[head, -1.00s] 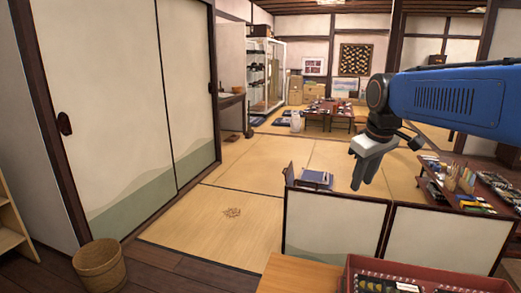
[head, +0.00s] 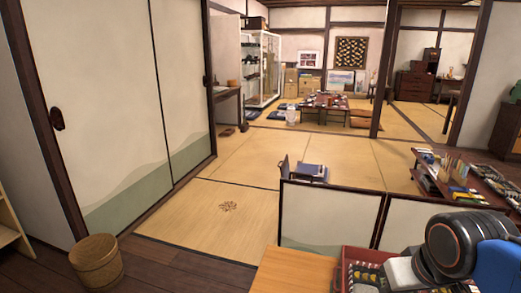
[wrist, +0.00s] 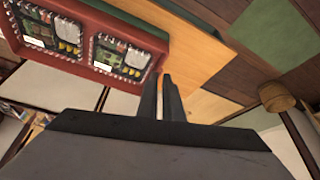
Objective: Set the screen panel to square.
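A low folding screen with cream panels and dark frames stands across the front of the mat area in the head view. Its left panel (head: 328,215) and right panel (head: 408,224) meet at a dark upright, looking nearly in line; I cannot tell their exact angle. Part of the screen (wrist: 74,93) also shows at the left in the wrist view. My gripper (head: 400,275) is low at the right, on the near side of the screen and over a red tray. In the wrist view my gripper (wrist: 162,80) has its fingers close together with nothing visible between them.
A low table (head: 470,185) with goods is at right. The tatami (head: 215,222) left of the screen is mostly clear.

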